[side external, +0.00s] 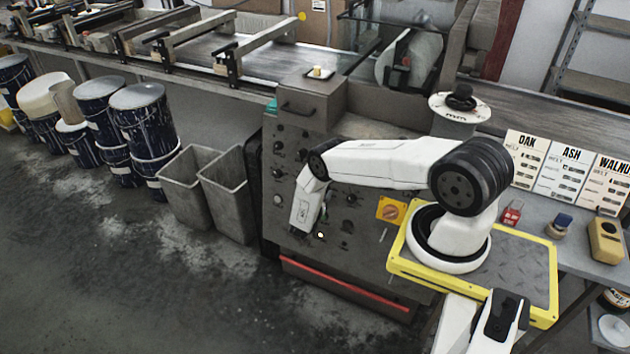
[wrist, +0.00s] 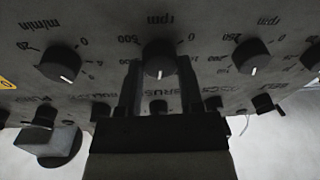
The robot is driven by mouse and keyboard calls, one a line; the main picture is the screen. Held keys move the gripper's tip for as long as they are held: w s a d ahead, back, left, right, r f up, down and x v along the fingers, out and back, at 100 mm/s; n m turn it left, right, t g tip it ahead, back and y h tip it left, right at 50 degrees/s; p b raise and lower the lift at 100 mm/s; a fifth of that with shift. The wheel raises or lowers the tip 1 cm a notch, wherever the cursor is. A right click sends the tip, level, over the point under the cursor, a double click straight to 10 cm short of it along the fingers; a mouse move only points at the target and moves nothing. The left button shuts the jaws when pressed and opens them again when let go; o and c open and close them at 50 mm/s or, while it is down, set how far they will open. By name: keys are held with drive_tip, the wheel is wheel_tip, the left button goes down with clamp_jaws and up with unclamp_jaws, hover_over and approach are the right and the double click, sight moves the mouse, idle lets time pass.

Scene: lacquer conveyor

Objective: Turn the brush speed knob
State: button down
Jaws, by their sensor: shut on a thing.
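The grey control panel (side external: 283,180) carries several black knobs. In the wrist view the brush speed knob (wrist: 159,58) is round and black with a white pointer line towards the picture's bottom. Its dial reads rpm, with 0 and 500 visible, and the lettering appears upside down. The word BRUSH (wrist: 165,117) is partly visible between my fingers. My gripper (wrist: 159,72) has one dark finger on each side of this knob and is shut on it. In the side view my wrist hangs close to the panel; the fingertips and the held knob cannot be made out there.
Other knobs flank it closely, at the left (wrist: 62,62) and right (wrist: 252,56), with a lower row beneath. A yellow plate with an orange rotary switch (side external: 391,210) sits right of my wrist on the panel. Grey bins (side external: 225,190) stand left of the panel.

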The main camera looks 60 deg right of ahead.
drive_tip(key=shift+m+g, duration=0.3)
drive_tip(key=shift+m, duration=1.8)
drive_tip(key=shift+c, duration=1.2)
unclamp_jaws()
drive_tip(key=shift+a, duration=0.15)
drive_tip(key=a, duration=0.7)
drive_tip(key=shift+a+r, duration=0.25)
